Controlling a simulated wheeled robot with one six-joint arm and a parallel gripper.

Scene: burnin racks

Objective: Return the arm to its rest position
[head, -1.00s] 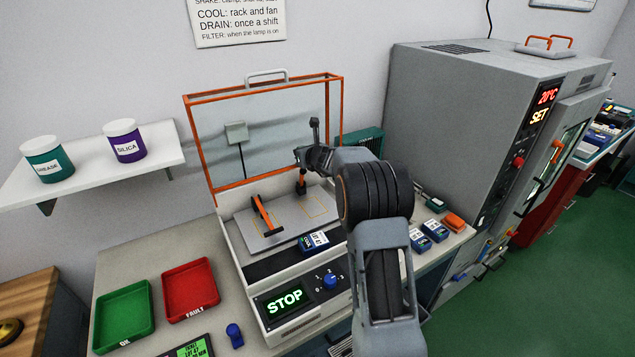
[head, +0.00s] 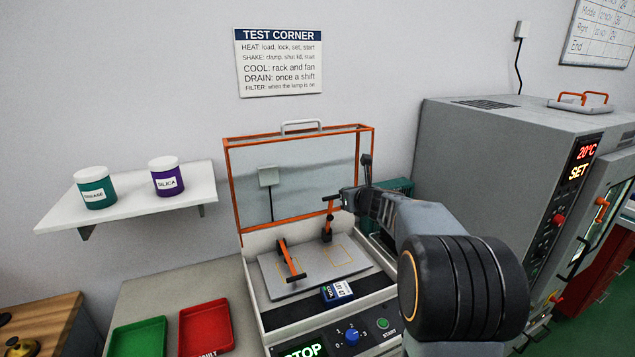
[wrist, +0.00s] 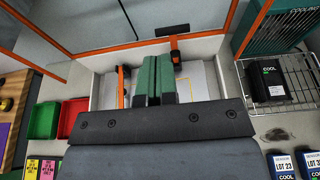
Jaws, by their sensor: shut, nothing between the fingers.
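My gripper (wrist: 157,80) shows in the wrist view as two dark green fingers pressed together with nothing between them. It is above the shaker box, whose orange-framed clear lid (head: 300,180) stands open. In the head view my arm reaches from the lower right toward the box, and its end is in front of the lid's right side; the fingers are hard to make out there. The grey plate (head: 318,276) inside the box carries two orange-handled clamps. One orange clamp (head: 290,261) stands at its left.
A large grey oven (head: 490,150) stands at right, reading 20°C. Green (head: 138,340) and red (head: 206,330) trays sit at lower left. A wall shelf (head: 130,207) holds two jars. A wire rack (wrist: 280,88) holding a dark pack is right of the box.

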